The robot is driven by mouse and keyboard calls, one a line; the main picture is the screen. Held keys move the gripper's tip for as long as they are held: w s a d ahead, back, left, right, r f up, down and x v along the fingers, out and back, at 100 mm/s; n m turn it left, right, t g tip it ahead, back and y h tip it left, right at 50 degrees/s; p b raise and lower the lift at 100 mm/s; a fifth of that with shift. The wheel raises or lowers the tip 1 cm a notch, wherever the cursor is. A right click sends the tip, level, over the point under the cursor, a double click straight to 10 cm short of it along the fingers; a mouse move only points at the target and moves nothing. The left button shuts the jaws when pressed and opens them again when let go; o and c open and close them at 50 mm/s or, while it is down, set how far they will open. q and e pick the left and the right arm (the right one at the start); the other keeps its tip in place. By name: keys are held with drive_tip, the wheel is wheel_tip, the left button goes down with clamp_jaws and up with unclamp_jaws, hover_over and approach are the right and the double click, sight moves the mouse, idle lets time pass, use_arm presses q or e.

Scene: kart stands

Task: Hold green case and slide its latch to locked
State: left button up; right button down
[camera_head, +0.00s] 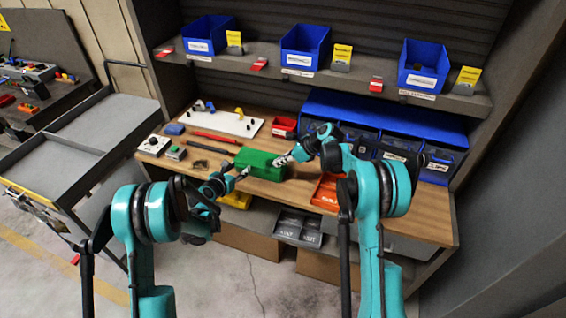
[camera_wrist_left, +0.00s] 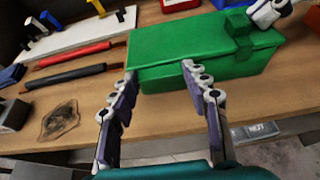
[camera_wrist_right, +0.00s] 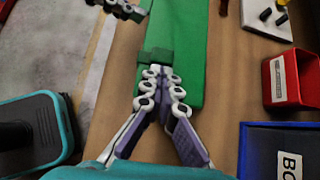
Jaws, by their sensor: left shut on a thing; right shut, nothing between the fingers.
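The green case (camera_head: 258,157) lies on the wooden workbench, near its front edge. It also shows in the left wrist view (camera_wrist_left: 185,42) and the right wrist view (camera_wrist_right: 183,30). Its green latch block (camera_wrist_left: 238,38) sits towards one end and also shows in the right wrist view (camera_wrist_right: 155,56). My left gripper (camera_wrist_left: 162,82) is shut on the case at its near side, with the fingers spread by it. My right gripper (camera_wrist_right: 161,88) is shut and empty, its fingertips beside the latch; whether they touch it I cannot tell. The latch's exact setting cannot be read.
A white board (camera_head: 226,122) with knobs, a red tool (camera_head: 216,138) and a dark tool (camera_head: 213,148) lie behind and left of the case. A red bin (camera_head: 284,127) and blue bins (camera_head: 390,133) stand behind. An orange tray (camera_head: 326,190) is at the right.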

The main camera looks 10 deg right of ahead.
drive_tip(key=shift+w+a, duration=0.35)
drive_tip(key=shift+a, duration=0.3)
drive_tip(key=shift+w+a, duration=0.3)
drive_tip(key=shift+a, duration=0.35)
drive_tip(key=shift+s+d, duration=0.25)
drive_tip(key=shift+d, duration=0.25)
drive_tip(key=d, duration=0.1)
drive_tip(key=s+d, duration=0.1)
drive_tip(key=d, duration=0.1)
drive_tip(key=shift+s+d, duration=0.1)
drive_tip(key=shift+s, duration=0.15)
drive_tip(key=v, duration=0.9)
drive_tip(key=shift+r, duration=0.35)
drive_tip(key=shift+s, duration=0.15)
